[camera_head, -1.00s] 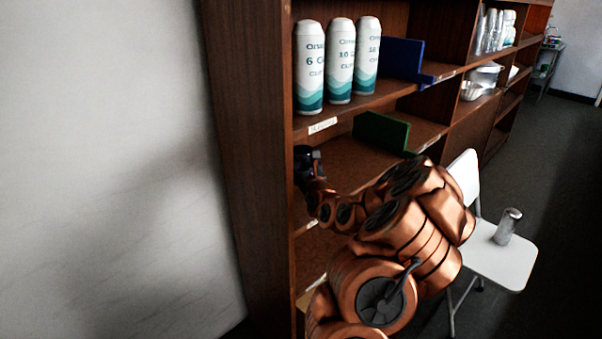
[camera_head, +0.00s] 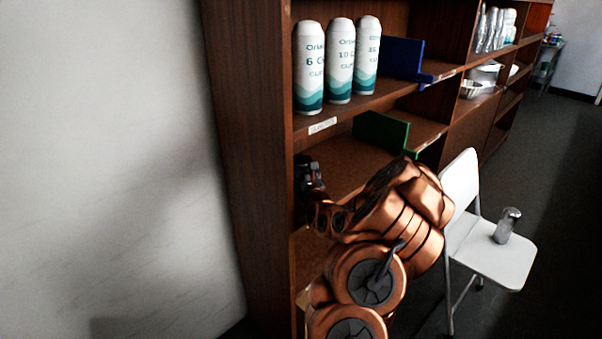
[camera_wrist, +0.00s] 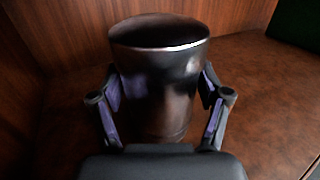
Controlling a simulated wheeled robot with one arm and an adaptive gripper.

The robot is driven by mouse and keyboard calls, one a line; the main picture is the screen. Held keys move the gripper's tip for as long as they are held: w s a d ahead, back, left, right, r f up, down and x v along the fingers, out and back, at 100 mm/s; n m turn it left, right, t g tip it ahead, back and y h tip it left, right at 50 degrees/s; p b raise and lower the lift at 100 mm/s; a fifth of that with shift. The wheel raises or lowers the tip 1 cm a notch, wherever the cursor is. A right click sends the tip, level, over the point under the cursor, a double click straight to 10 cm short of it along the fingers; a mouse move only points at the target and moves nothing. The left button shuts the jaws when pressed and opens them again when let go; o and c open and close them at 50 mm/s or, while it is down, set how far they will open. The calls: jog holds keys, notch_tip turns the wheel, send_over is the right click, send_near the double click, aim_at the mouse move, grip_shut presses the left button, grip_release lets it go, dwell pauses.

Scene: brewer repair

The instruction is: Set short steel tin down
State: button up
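The short steel tin (camera_wrist: 160,80) is a dark, shiny cylinder with a flat lid. It stands upright in the middle of the wrist view, inside a wooden shelf bay. My gripper (camera_wrist: 160,88) has one finger on each side of it, with the purple pads against its sides; it appears shut on the tin. The tin's lower part is partly hidden by my gripper, so I cannot tell whether its base touches the shelf board. In the head view my gripper (camera_head: 309,176) is at the left end of the middle shelf, and the tin cannot be made out.
The bay's left upright (camera_head: 250,150) is close to my gripper. A green divider (camera_head: 382,131) stands farther right on this shelf, with bare board between. Three white-and-teal canisters (camera_head: 340,62) and a blue divider (camera_head: 402,58) are above. A white chair (camera_head: 490,250) holds a metal canister (camera_head: 507,226).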

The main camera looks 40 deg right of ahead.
aim_at(304, 177)
jog(key=o, duration=0.3)
jog(key=shift+r, duration=0.1)
jog(key=v, duration=0.5)
jog(key=shift+s+a+p, duration=0.15)
jog(key=shift+s+p, duration=0.15)
jog(key=shift+s, duration=0.05)
jog(key=shift+s+a+r+p, duration=0.15)
jog(key=shift+s+r+p, duration=0.1)
jog(key=shift+p, duration=0.25)
jog(key=shift+f+p, duration=0.1)
jog(key=shift+p, duration=0.95)
jog(key=p, duration=0.3)
jog(key=shift+s+a+p, duration=0.15)
jog(key=shift+s+p, duration=0.15)
jog(key=shift+s, duration=0.1)
